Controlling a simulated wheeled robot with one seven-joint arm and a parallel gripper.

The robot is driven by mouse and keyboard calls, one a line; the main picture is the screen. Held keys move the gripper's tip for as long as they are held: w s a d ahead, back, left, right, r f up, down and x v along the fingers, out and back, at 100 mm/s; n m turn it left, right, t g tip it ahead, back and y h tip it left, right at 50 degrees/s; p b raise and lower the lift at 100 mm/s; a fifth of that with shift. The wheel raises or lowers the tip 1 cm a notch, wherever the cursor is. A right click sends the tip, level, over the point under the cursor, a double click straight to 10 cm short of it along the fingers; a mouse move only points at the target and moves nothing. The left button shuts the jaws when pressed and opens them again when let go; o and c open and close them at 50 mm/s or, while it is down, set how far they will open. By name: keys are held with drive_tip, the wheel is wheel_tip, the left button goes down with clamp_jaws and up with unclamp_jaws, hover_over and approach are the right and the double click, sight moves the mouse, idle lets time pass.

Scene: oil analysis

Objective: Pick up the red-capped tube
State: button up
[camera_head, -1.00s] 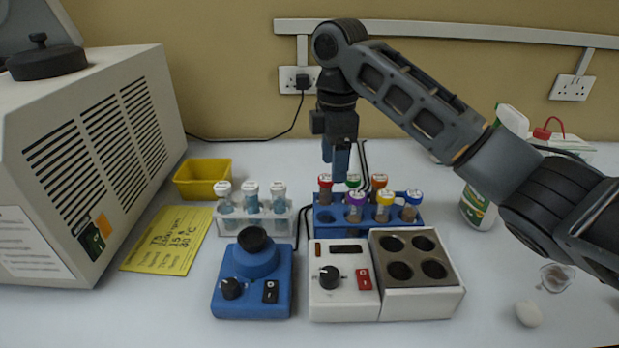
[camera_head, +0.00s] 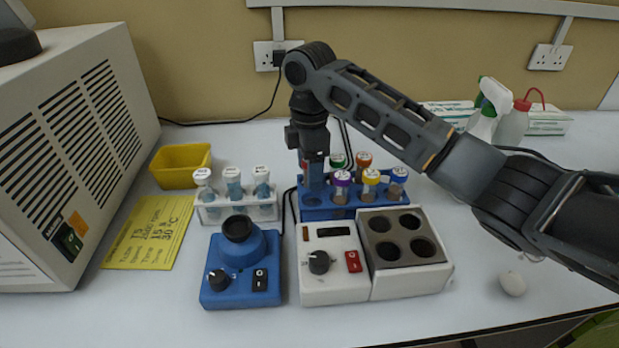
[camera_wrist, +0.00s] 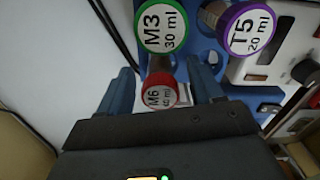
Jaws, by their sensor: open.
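The red-capped tube (camera_wrist: 160,92) stands upright in the blue rack (camera_head: 318,213), its cap labelled M6, 40 ml as far as I can read. In the wrist view my gripper (camera_wrist: 163,78) is open, with one blue finger on each side of the red cap. In the head view my gripper (camera_head: 313,178) is lowered over the rack's back left and hides most of the red-capped tube. A green-capped tube (camera_wrist: 160,28) and a purple-capped tube (camera_wrist: 247,29) stand close by in the same rack.
Orange-, yellow- and blue-capped tubes share the rack. A white rack (camera_head: 237,213) with white-capped tubes stands left. A blue mixer (camera_head: 240,270) and a heater block (camera_head: 405,250) stand in front. A yellow bin (camera_head: 180,163) and a large machine (camera_head: 75,140) are further left.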

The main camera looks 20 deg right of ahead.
drive_tip(key=c, duration=1.1)
wheel_tip(320, 180, up, 10)
idle(0.4)
